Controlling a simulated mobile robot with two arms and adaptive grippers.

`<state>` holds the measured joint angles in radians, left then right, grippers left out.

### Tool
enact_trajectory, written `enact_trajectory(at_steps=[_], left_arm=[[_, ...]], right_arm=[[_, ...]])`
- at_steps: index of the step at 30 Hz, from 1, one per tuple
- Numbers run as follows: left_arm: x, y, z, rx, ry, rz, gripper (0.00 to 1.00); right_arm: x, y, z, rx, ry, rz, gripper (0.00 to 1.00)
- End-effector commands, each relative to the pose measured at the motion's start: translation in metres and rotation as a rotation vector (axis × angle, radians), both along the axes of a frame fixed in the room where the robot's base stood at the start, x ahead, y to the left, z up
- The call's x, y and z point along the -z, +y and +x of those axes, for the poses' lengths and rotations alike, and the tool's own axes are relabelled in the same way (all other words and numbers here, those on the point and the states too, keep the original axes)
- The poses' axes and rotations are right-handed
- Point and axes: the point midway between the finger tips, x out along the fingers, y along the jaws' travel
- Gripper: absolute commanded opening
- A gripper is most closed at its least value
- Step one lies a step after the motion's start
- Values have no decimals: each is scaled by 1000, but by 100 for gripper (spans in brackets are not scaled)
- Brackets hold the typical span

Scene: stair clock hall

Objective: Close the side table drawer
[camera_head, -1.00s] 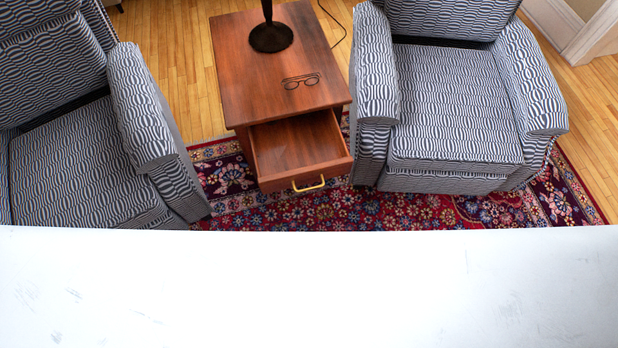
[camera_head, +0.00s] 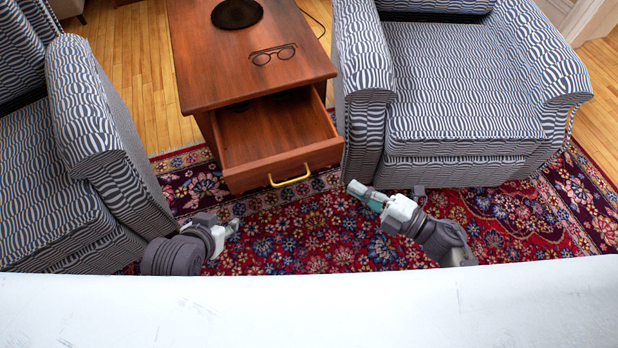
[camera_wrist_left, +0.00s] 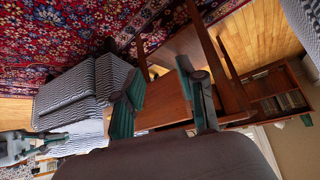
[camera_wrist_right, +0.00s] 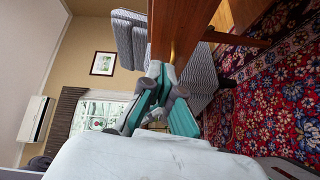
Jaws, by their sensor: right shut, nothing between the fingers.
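The wooden side table (camera_head: 210,60) has its drawer (camera_head: 270,132) pulled out toward me, and the inside shows. A yellow handle (camera_head: 290,176) is on the drawer front. My left gripper (camera_head: 236,226) is low over the rug, in front and to the left of the handle, apart from it. In the left wrist view its fingers (camera_wrist_left: 160,75) are spread with nothing held. My right gripper (camera_head: 352,187) is shut and empty, to the right of the handle and apart from it. Its fingers (camera_wrist_right: 160,70) also show closed in the right wrist view, near brown wood.
Patterned armchairs stand close on both sides of the table, one left (camera_head: 100,140) and one right (camera_head: 450,90). Glasses (camera_head: 273,54) and a dark lamp base (camera_head: 237,13) are on the tabletop. A red rug (camera_head: 310,235) lies clear before the drawer.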

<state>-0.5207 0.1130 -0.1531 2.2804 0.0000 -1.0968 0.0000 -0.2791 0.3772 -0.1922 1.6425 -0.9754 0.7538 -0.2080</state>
Motion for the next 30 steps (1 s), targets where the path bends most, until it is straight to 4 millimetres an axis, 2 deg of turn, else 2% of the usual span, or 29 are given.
enact_trajectory(at_steps=[1,6,10,14,24,30], left_arm=[[-5,0,-1,0,-27,-4,40],[-33,1,-6,0,-62,-10,40],[-39,0,-4,1,-81,-14,40],[-43,-2,3,3,-119,-22,40],[-64,-13,30,16,-299,-64,40],[-87,-22,50,28,-462,-103,40]], right_arm=[[3,7,-6,-58,-59,-28,0],[-10,21,-20,-164,-160,-83,0],[-13,29,-18,-176,-171,-87,0],[-14,47,-9,-173,-172,-84,0],[-13,112,25,-171,-169,-82,0],[-12,119,51,-170,-167,-85,0]])
